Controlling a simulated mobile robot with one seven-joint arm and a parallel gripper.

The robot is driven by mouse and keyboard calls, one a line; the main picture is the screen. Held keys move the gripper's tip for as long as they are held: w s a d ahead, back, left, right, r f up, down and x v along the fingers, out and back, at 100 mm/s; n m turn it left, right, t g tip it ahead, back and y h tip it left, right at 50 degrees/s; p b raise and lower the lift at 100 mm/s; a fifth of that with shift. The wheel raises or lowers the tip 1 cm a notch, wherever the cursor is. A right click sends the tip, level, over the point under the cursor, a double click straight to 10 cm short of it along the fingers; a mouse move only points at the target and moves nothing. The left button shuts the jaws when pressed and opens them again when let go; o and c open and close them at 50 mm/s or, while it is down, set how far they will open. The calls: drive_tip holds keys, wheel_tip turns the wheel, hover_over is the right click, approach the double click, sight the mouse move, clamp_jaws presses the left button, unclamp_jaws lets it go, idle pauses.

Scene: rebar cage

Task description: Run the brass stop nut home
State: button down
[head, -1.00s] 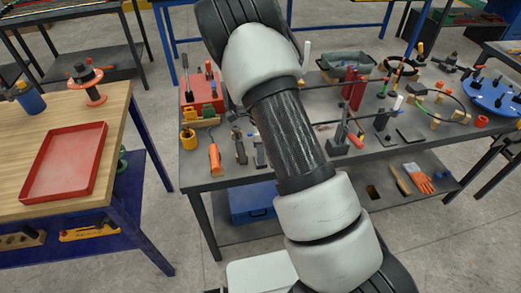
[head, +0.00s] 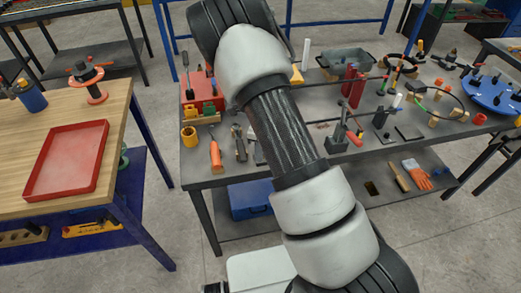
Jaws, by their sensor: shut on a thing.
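I cannot make out the brass stop nut in the head view. My arm crosses the middle of the picture and hides part of the grey workbench (head: 215,178). My gripper does not show; the upper end of the visible arm runs out at the top edge. A small yellow piece (head: 297,75) shows just right of my arm on the bench, too small to identify.
The bench holds a red box (head: 203,104), an orange-handled tool (head: 215,152), red blocks (head: 352,88), a grey bin (head: 346,62) and a blue round plate (head: 492,92). A wooden table (head: 110,115) with a red tray (head: 67,193) stands left.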

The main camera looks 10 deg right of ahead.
drive_tip(key=c, duration=1.5)
unclamp_jaws()
drive_tip(key=shift+c, duration=0.2)
drive_tip(key=shift+r, duration=0.1)
wheel_tip(320, 180, up, 17)
drive_tip(key=p, duration=0.1)
drive_tip(key=shift+r, duration=0.15)
